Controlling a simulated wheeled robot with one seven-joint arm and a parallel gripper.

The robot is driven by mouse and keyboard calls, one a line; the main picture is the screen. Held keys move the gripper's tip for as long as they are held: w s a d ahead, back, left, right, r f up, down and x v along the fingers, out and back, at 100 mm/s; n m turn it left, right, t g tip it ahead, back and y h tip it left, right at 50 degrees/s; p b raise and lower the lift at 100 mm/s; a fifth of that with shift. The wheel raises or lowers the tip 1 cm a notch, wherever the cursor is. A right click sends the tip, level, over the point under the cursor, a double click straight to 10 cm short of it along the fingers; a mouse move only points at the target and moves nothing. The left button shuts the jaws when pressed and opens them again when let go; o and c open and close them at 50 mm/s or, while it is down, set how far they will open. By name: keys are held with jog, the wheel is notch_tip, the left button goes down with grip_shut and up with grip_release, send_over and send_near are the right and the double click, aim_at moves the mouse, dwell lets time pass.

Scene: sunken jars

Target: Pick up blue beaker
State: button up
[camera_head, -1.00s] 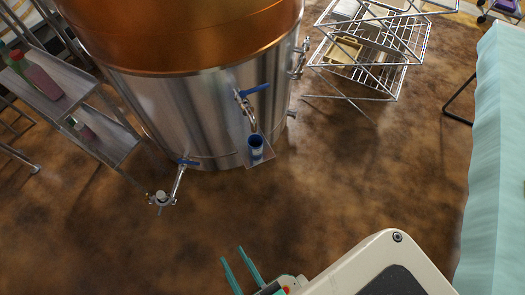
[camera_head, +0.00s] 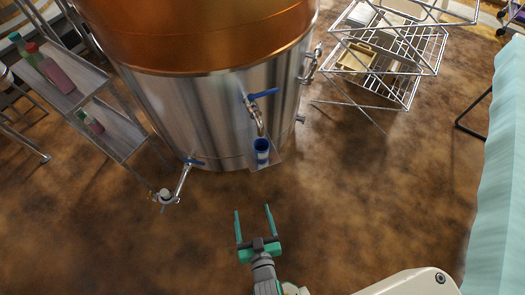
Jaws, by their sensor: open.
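The blue beaker (camera_head: 262,152) stands on a small metal ledge (camera_head: 266,164) at the front of a large steel and copper tank. It sits right below a tap spout with a blue handle. My gripper (camera_head: 254,211) is open and empty. Its two green fingers point up the picture towards the ledge, clearly apart from the beaker. The beaker's blue rim and upper side show; its base is hard to make out.
The tank (camera_head: 218,108) fills the upper middle. A lower pipe with a blue-handled valve (camera_head: 192,162) juts out at left. A shelf with bottles (camera_head: 68,82) stands left, a wire rack (camera_head: 385,75) upper right, a teal cloth (camera_head: 497,190) right. The brown floor between is clear.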

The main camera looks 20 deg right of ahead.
jog(key=w+d+f+m+h, duration=0.1)
jog(key=w+d+f, duration=0.1)
jog(key=w, duration=0.3)
jog(key=w+d+f, duration=0.2)
jog(key=w+d, duration=0.1)
jog(key=w, duration=0.2)
jog(key=m+g+h, duration=0.1)
jog(key=h, duration=0.1)
send_near(261, 143)
jog(key=shift+d+f, duration=0.35)
jog(key=shift+f, duration=0.1)
jog(key=shift+x, duration=3.4)
jog(key=shift+w+a+r, duration=0.15)
jog(key=shift+a+r, duration=0.05)
jog(key=shift+c, duration=0.6)
jog(key=c, duration=1.2)
jog(key=shift+r, duration=0.2)
